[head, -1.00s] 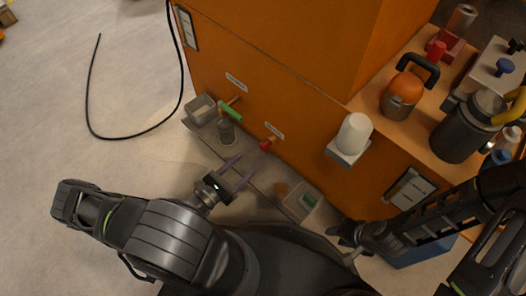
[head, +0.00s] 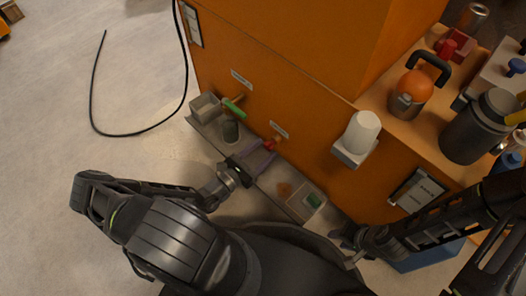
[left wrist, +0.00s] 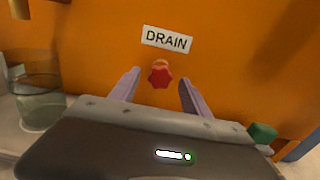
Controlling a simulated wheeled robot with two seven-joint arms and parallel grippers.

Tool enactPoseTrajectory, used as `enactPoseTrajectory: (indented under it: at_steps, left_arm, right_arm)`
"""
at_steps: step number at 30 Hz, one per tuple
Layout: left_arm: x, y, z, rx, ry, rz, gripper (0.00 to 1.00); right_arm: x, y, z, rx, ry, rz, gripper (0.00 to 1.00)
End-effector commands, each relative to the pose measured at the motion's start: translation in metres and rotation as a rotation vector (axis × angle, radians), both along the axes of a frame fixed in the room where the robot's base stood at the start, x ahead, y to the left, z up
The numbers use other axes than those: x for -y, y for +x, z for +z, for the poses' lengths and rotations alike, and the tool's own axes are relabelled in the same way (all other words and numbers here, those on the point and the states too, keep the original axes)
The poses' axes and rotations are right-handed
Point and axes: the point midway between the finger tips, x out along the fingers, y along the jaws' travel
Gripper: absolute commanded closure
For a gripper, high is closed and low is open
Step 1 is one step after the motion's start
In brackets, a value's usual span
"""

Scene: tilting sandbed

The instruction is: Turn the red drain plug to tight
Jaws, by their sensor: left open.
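The red drain plug (head: 270,144) sticks out low on the orange cabinet wall, under a small white label. In the left wrist view the plug (left wrist: 160,75) is a red lobed knob under a label reading DRAIN. My left gripper (head: 258,153) is open, its two purple fingers pointing at the plug. In the left wrist view the fingertips of my left gripper (left wrist: 160,82) stand on either side of the plug, with gaps on both sides. My right gripper (head: 346,238) is at the lower right, small and dark; its jaws cannot be made out.
A green-handled valve (head: 234,106) sits left of the plug, above a glass jar (head: 231,130) and beside a grey bin (head: 207,107). A grey ledge (head: 210,130) runs below. A white cup (head: 360,132) stands on a bracket at right. A black cable (head: 150,133) lies on the floor.

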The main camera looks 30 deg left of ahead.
Motion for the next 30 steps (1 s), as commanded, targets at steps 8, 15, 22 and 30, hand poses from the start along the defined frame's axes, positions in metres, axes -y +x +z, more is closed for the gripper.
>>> enactPoseTrajectory:
  at_steps: [8, 15, 22, 30]
  left_arm:
    - [0.0005, 0.0013, 0.0003, 0.0, 0.0, 0.0, 0.45]
    - [0.0003, 0.0012, 0.0003, 0.0, 0.0, 0.0, 0.65]
    - [0.0005, 0.0011, 0.0003, 0.0, 0.0, 0.0, 0.84]
    - [0.0007, 0.0009, 0.0002, 0.0, 0.0, -0.001, 1.0]
  right_arm:
    - [-0.0001, 0.0002, 0.0, 0.001, 0.0, 0.0, 0.64]
    - [-0.0001, 0.0002, 0.0, 0.0, 0.0, 0.0, 0.64]
    - [0.0, 0.0002, -0.0001, 0.0, 0.0, 0.0, 0.64]
    - [0.0, 0.0002, -0.0001, 0.0, 0.0, 0.0, 0.64]
